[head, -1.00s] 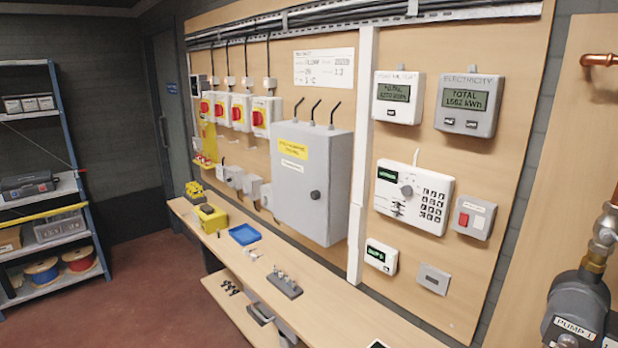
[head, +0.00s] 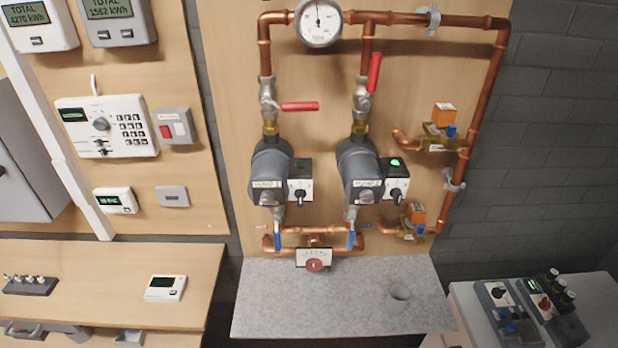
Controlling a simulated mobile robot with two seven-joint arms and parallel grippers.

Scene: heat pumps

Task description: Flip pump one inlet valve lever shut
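Two grey pumps hang side by side on the wooden board, the left pump (head: 269,170) and the right pump (head: 358,170); their labels are too blurred to read now. The left one bore a "PUMP 1" label in the earlier frame. A red lever (head: 300,106) above the left pump lies horizontal, across its pipe. A blue lever (head: 278,241) below it points down, along the pipe. The right pump has a nearly upright red lever (head: 374,72) above and a blue lever (head: 351,240) pointing down. No readable mark shows which levers are inlets. Neither gripper is in view.
A pressure gauge (head: 318,22) sits at the top between the copper pipes. A wooden bench (head: 110,262) stands left, a side table with devices (head: 507,310) right.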

